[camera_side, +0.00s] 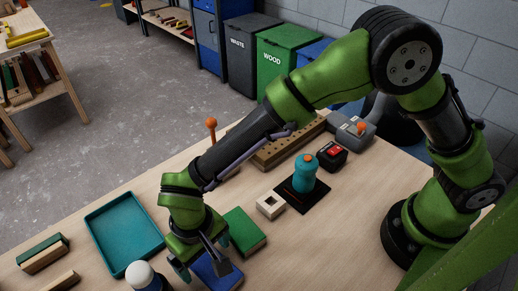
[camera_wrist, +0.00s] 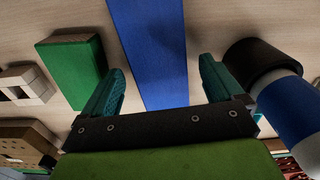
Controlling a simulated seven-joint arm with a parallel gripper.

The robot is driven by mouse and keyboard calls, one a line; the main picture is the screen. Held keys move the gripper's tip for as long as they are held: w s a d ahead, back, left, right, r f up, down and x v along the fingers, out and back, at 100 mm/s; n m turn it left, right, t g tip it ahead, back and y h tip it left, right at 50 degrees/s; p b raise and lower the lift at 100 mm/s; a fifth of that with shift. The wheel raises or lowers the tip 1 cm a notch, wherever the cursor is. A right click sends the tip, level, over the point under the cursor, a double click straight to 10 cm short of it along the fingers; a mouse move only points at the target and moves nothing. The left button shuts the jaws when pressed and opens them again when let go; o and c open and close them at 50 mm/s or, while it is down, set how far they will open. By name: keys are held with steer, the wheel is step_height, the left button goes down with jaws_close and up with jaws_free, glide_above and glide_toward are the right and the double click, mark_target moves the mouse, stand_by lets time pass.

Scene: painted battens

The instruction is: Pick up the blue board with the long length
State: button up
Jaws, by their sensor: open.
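The blue board (camera_side: 222,272) lies on the wooden table under my gripper (camera_side: 202,268), near the picture's bottom edge in the side view. In the wrist view the blue board (camera_wrist: 150,40) is a long flat strip running up past the top edge, so its far end is out of sight. My gripper (camera_wrist: 162,66) is open, with one teal finger on each side of the board and a gap to it. Whether the fingertips reach down to the board's height is hard to tell. Only one blue board shows.
A green board (camera_side: 245,230) lies close beside the gripper. A blue cylinder with a white top (camera_side: 142,277) stands on the other side. A teal tray (camera_side: 124,232) and a green-topped block (camera_side: 42,252) are further left. A teal bottle (camera_side: 303,178) stands on a black mat.

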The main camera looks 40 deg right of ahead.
steer(key=c, duration=1.2)
steer(key=shift+r, duration=0.2)
